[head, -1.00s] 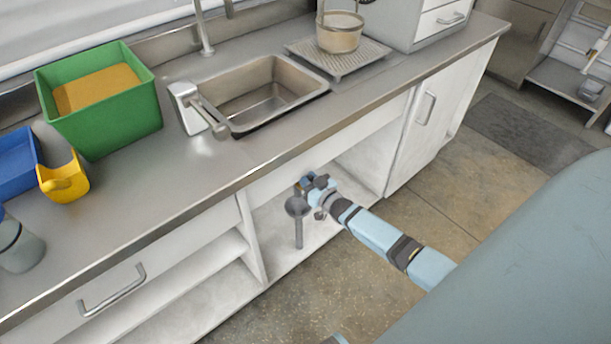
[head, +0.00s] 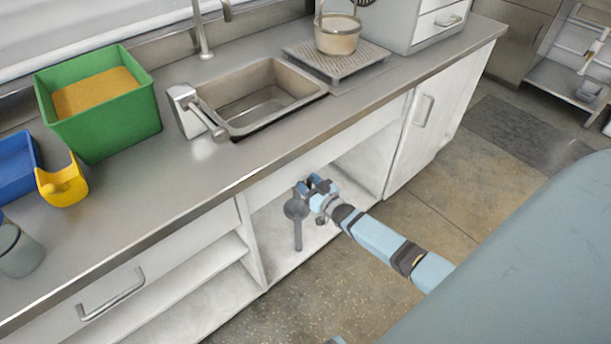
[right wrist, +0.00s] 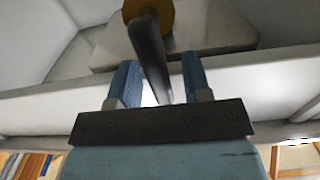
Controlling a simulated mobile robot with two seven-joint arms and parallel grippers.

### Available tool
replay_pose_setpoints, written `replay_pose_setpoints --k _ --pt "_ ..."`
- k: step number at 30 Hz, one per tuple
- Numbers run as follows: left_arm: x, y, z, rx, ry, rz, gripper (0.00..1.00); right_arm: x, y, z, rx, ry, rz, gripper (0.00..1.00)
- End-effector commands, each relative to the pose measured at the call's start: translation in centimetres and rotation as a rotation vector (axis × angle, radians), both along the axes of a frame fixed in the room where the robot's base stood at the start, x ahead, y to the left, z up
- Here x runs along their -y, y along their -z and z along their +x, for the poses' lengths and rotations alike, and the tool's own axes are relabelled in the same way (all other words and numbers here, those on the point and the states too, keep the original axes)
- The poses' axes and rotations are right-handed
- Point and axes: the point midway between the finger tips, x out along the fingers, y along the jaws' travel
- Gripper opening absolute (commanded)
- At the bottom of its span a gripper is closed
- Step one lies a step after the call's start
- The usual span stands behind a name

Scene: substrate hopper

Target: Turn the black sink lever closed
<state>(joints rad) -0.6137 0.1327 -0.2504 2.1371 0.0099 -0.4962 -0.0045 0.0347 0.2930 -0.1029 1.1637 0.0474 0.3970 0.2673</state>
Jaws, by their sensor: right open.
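The black lever (right wrist: 150,55) shows in the right wrist view as a dark, slightly bent bar. It runs from a round brass-coloured hub (right wrist: 160,12) at the top down into the space between my right gripper's two blue fingers. My right gripper (right wrist: 160,82) is open, with a finger on each side of the lever and visible gaps. In the head view, my right gripper (head: 311,185) is in the open cabinet under the sink (head: 290,82), beside a grey funnel-shaped drain part (head: 296,209). The lever cannot be made out clearly there. My left gripper is not in view.
The counter edge (head: 225,187) and white cabinet walls (head: 254,240) surround the opening. A closed cabinet door (head: 412,140) stands to the right. A green bin (head: 110,125), yellow scoop (head: 62,190) and metal lever-handled fitting (head: 185,110) are on the counter. The floor in front is clear.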

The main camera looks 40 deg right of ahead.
Motion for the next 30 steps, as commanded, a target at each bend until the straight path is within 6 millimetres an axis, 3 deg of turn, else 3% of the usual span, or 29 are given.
replay_pose_setpoints --k 9,15,21,30 --pt "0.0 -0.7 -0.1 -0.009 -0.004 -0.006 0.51 0.6 -0.1 -7.2 -0.003 0.0 -0.001 0.45" --pt "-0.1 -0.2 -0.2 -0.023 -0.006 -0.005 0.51 0.9 -0.1 -10.8 -0.002 0.0 0.0 0.45" --pt "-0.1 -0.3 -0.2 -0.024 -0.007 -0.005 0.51 1.0 -0.1 -12.3 -0.001 0.001 0.0 0.45" --pt "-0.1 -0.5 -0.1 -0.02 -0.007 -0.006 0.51 1.0 0.0 -12.4 0.0 0.0 0.0 0.45"
